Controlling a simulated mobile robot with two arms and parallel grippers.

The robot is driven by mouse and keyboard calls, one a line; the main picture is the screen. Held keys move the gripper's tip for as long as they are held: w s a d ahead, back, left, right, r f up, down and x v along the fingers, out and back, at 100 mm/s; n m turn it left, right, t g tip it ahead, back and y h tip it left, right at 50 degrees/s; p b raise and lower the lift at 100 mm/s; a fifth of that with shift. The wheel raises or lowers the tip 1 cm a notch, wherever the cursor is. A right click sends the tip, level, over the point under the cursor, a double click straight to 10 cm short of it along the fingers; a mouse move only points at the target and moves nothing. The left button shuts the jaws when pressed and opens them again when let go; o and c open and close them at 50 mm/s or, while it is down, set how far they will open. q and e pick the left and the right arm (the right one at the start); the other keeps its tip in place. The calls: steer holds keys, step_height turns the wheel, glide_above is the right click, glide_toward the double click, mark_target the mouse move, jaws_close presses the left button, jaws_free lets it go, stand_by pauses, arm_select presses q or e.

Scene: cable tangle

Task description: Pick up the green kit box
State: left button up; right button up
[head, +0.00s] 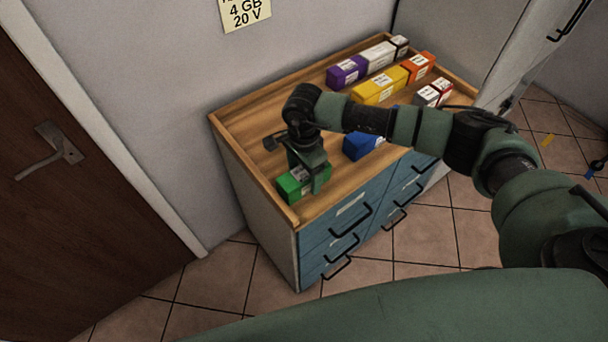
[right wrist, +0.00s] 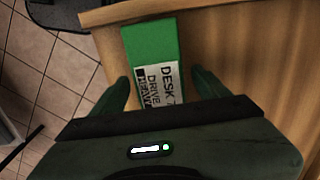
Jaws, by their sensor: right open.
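The green kit box (head: 289,184) lies on the wooden top of a cabinet, near its front left corner. In the right wrist view the green kit box (right wrist: 150,48) has a white label reading "DESK DRIVE" and more text that is hard to read. My right gripper (head: 310,180) is right over the box, pointing down. In the right wrist view its two fingers (right wrist: 160,88) stand apart, one on each side of the box's labelled end. I cannot tell whether they touch it. My left gripper is not in view.
The cabinet top (head: 262,137) has a raised wooden rim. A blue box (head: 360,145) lies to the right, partly behind my arm. Purple (head: 346,71), yellow (head: 379,86), orange (head: 419,66) and white boxes (head: 379,54) stand farther back. A brown door (head: 70,200) is at the left.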

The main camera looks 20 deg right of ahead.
jaws_close()
steer(key=shift+w, duration=0.1)
steer(key=shift+r, duration=0.2)
